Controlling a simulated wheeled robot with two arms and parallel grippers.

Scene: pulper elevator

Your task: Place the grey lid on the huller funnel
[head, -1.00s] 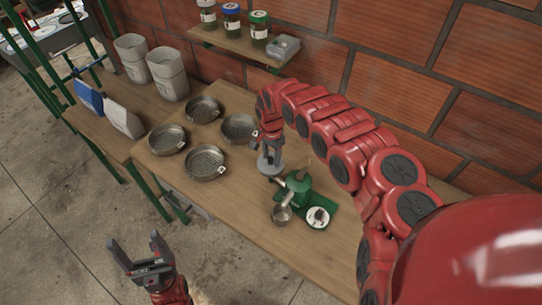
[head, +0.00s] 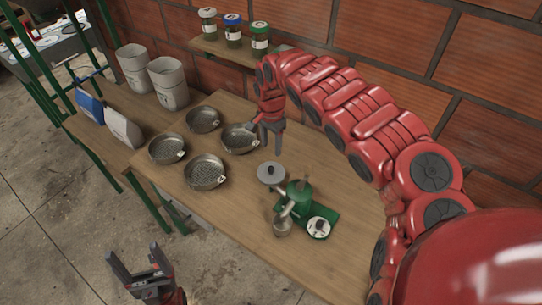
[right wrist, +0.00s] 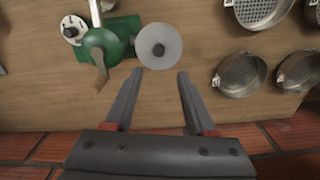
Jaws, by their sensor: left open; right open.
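The grey lid (head: 271,173) is a round disc with a dark knob, lying on the wooden table beside the green huller (head: 298,192). In the right wrist view the lid (right wrist: 159,47) is just beyond my fingertips, right of the huller (right wrist: 105,45). The huller's round green top shows no lid on it. My right gripper (head: 271,145) is open and empty, behind the lid in the head view, and does not hold it. My left gripper (head: 139,268) is open and empty, off the table's front edge.
Several round metal sieve pans (head: 205,172) stand left of the lid; one (head: 239,138) is close to my right gripper. Jars stand on a wall shelf (head: 215,46). The table right of the huller is clear.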

